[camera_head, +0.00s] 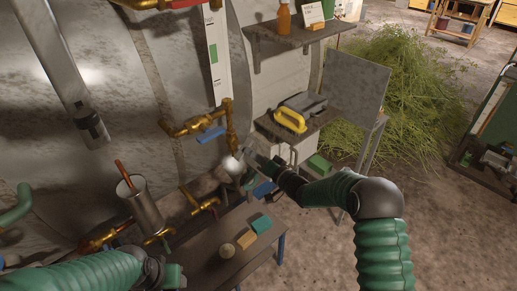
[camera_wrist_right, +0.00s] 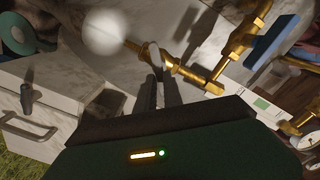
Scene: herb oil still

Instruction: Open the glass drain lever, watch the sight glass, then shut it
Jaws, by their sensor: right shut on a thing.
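The sight glass is at the upright white panel with a green mark (camera_head: 215,62) on the still's wall; the liquid level is too small to tell. Brass pipework (camera_head: 232,112) runs down below it. My right gripper (camera_head: 246,158) is at the low end of this pipework, shut on what seems to be the drain lever, mostly hidden by the fingers. In the right wrist view the fingers (camera_wrist_right: 156,84) meet the brass drain valve (camera_wrist_right: 172,66). A hazy white round puff (camera_wrist_right: 106,34) sits at the outlet's tip. My left gripper (camera_head: 165,272) is low at left; its jaws are unclear.
A blue-handled valve (camera_head: 210,135) is left of the drain. A metal cup (camera_head: 140,205) and more brass taps (camera_head: 205,206) are below. A low bench (camera_head: 215,262) holds small blocks. A yellow-handled tool (camera_head: 290,120) is on the right-hand stand.

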